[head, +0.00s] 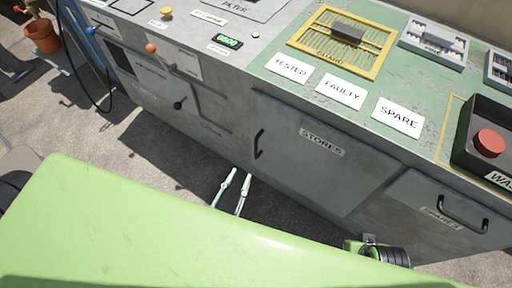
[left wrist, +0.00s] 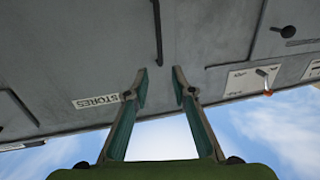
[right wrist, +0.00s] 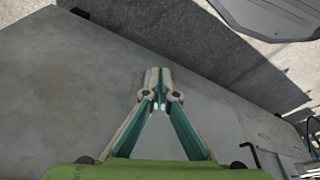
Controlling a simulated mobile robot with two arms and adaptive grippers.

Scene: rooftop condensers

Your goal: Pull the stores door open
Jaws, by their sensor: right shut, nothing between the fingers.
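The stores door (head: 305,175) is a grey panel in the bench front, labelled STORES, and looks shut and flush. Its black vertical bar handle (head: 259,143) is near the door's left edge. My left gripper (head: 240,174) is open and empty, low in front of the door and a little below and left of the handle. In the left wrist view the handle (left wrist: 158,32) lies beyond the gap between the open fingertips (left wrist: 160,71), apart from them. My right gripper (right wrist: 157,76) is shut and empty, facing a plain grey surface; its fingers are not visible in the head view.
A black hose (head: 85,92) hangs at left. Open floor lies at left.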

